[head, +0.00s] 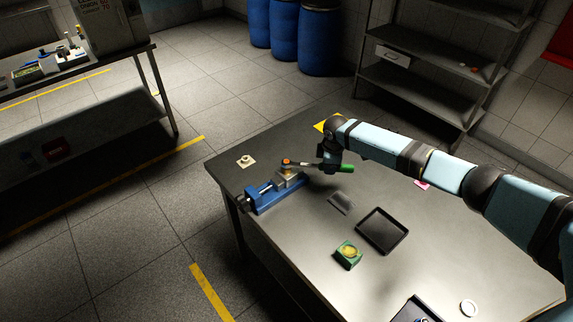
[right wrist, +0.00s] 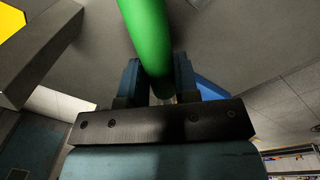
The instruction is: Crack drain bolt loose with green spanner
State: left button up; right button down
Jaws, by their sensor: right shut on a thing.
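The green spanner's handle (head: 347,168) pokes out to the right of my right gripper (head: 327,166). In the right wrist view the green handle (right wrist: 147,40) lies between the two fingers, and the gripper is shut on it. The spanner's metal shank runs left from the gripper toward the orange drain bolt (head: 287,162). The bolt tops a small block held in the blue vise (head: 268,194) at the table's far left corner. The spanner head is at or close to the bolt; I cannot tell whether it is seated. My left gripper is not in view.
The table (head: 300,255) carries a black tray (head: 382,231), a green box with a yellow top (head: 348,254), a pale flanged part (head: 246,161) and a white ring (head: 468,308). Blue drums (head: 319,40) and a shelf rack (head: 425,90) stand behind.

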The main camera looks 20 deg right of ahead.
jog(key=shift+r, duration=0.35)
dwell(0.6)
jog(key=shift+r, duration=0.45)
dwell(0.8)
jog(key=shift+r, duration=0.1)
jog(key=shift+r, duration=0.25)
dwell(0.6)
jog(key=shift+r, duration=2)
